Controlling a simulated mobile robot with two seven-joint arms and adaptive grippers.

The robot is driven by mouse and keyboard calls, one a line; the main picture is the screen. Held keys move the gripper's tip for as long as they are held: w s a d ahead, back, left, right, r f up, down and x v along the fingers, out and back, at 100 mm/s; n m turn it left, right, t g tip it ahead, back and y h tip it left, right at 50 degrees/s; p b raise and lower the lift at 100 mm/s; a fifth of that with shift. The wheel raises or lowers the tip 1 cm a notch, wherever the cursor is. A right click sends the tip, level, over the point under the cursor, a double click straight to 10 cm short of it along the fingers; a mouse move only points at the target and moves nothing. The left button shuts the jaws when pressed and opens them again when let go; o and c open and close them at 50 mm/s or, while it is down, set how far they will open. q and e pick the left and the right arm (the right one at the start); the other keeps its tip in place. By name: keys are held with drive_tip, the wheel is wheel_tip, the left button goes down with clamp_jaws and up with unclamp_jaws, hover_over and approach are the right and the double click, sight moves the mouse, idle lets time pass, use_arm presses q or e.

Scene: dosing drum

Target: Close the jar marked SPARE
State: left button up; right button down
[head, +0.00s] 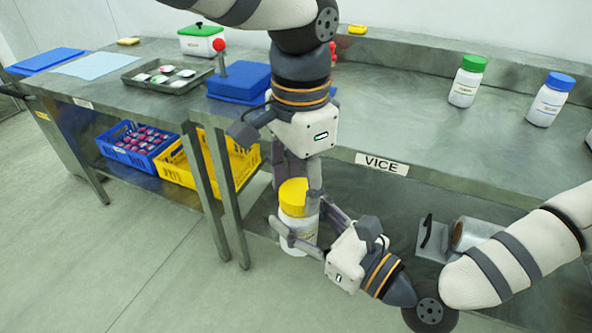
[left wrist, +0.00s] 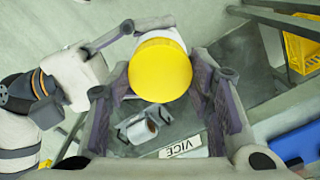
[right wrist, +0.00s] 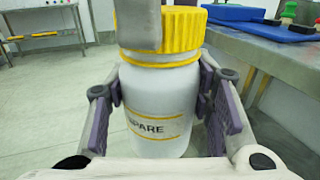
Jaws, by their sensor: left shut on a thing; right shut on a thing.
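The white jar marked SPARE (right wrist: 158,112) is upright in the air in front of the table edge, its label facing the right wrist camera. Its yellow lid (head: 292,193) sits level on top; I cannot tell how tight it is. My right gripper (head: 300,226) is shut on the jar's body, one finger on each side. My left gripper (head: 297,180) comes from above and is shut on the lid. In the left wrist view the lid (left wrist: 160,68) is between the fingers and hides most of the jar.
A green-lidded jar (head: 467,82) and a blue-lidded jar (head: 550,99) stand on the table at the right. A grey metal fixture (head: 468,238) is below the VICE label (head: 382,164). A tray (head: 168,76) and blue block (head: 240,80) lie at left. Crates (head: 137,140) sit underneath.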

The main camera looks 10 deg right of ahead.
use_arm(q)
drive_tip(key=m, duration=2)
drive_tip(key=shift+w, duration=0.1)
drive_tip(key=m, duration=0.7)
drive_tip(key=shift+m, duration=0.3)
drive_tip(key=m, duration=0.7)
